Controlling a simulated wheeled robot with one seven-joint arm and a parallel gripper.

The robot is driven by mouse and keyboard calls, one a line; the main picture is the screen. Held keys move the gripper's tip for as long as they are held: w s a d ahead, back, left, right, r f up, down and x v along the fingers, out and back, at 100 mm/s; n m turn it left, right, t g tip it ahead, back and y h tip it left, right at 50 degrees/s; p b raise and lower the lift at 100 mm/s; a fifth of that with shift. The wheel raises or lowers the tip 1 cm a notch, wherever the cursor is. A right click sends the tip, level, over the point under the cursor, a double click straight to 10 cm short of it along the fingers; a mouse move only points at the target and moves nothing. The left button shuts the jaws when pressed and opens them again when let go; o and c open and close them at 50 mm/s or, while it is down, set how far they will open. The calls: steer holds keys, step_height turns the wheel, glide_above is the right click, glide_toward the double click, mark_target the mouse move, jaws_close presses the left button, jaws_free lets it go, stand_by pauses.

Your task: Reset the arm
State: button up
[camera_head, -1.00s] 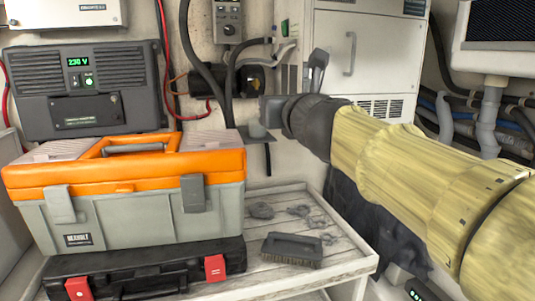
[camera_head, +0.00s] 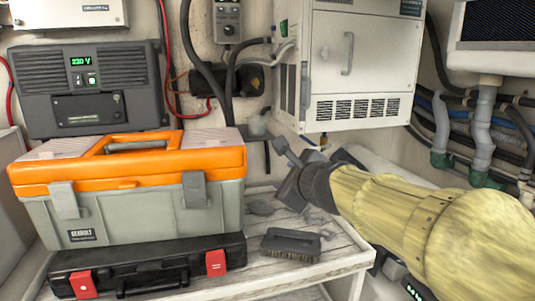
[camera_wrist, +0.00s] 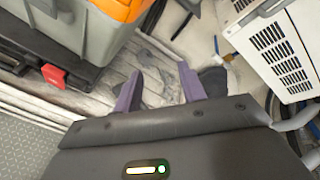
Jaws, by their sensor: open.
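My gripper (camera_wrist: 160,88) shows in the wrist view with its two purple fingers apart and nothing between them. In the head view my gripper (camera_head: 284,158) is at the end of my yellow arm, above the right part of the white wooden bench (camera_head: 338,256). The fingers are small and partly hidden there. The gripper is to the right of the orange and grey toolbox (camera_head: 122,215) and apart from it.
A black case with red latches (camera_head: 150,268) lies under the toolbox. A brush (camera_head: 291,244) lies on the bench near my gripper. A white vented cabinet (camera_head: 385,60) hangs behind. A dark inverter (camera_head: 86,88) stands behind the toolbox. Pipes (camera_head: 483,140) run at the right.

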steer(key=s+d+f+n+g+h, duration=0.1)
steer(key=s+d+f+n+g, duration=0.2)
steer(key=s+f+n, duration=0.3)
steer(key=s+d+f+n+g+h, duration=0.1)
steer(key=s+d+f+n+g, duration=0.3)
steer(key=f, duration=1.1)
steer(key=s+d+f+n+g+h, duration=0.2)
steer(key=s+d+f+n+g, duration=0.1)
steer(key=s+f+n, duration=0.6)
steer(key=f+n, duration=0.1)
steer(key=n, duration=0.2)
steer(key=shift+s+d+f+n+g, duration=0.25)
steer(key=shift+d+f+n+g, duration=0.1)
steer(key=shift+f+n+g, duration=0.05)
steer(key=shift+d, duration=0.1)
steer(key=shift+c, duration=0.5)
steer(key=shift+w, duration=0.1)
